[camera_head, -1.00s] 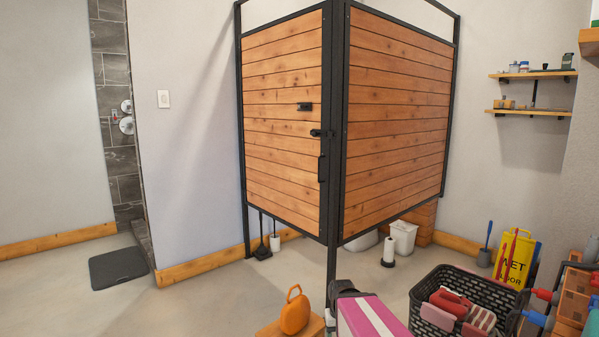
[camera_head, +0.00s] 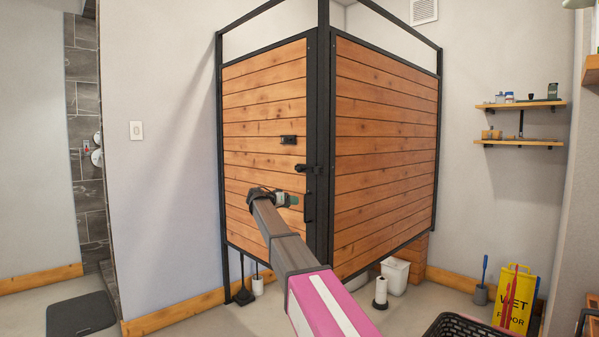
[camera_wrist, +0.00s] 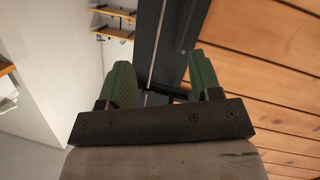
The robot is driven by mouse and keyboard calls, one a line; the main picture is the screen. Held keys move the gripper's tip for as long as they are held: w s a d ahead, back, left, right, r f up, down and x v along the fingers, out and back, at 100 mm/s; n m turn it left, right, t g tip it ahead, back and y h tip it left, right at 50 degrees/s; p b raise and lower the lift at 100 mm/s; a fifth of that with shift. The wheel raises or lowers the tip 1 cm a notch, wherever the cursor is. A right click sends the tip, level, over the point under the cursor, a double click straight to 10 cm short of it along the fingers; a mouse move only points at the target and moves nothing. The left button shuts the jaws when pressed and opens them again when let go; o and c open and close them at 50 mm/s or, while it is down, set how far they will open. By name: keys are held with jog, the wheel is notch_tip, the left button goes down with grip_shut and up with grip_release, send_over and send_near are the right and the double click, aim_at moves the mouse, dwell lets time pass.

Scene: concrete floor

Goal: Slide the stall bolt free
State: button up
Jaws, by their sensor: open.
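The wood-slatted stall door (camera_head: 262,110) hangs in a black metal frame. The black stall bolt (camera_head: 308,169) sits at the door's right edge by the corner post, below a small black plate (camera_head: 289,140). My gripper (camera_head: 293,201) has green fingers and is in front of the door, just below and left of the bolt in the picture. In the wrist view my gripper (camera_wrist: 163,80) is open, with the dark post (camera_wrist: 172,45) seen between its fingers. A small dark part shows low between the fingers; I cannot tell whether it is the bolt. No contact is clear.
A black vertical handle (camera_head: 308,207) is on the door edge right of my gripper. Wall shelves (camera_head: 520,105), a yellow wet-floor sign (camera_head: 517,300), a black basket (camera_head: 460,326) and a paper roll (camera_head: 380,290) are at the right. The floor left of the stall is mostly clear.

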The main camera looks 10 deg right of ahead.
aim_at(300, 168)
jog(key=w+a+r+m+t+h, duration=0.1)
jog(key=w+a+r, duration=0.1)
jog(key=r, duration=0.5)
jog(key=w+a+r+m+h, duration=0.2)
jog(key=w+r, duration=0.1)
jog(key=r, duration=0.3)
jog(key=x, duration=1)
jog(key=shift+s+d+r, duration=0.15)
jog(key=shift+s, duration=0.05)
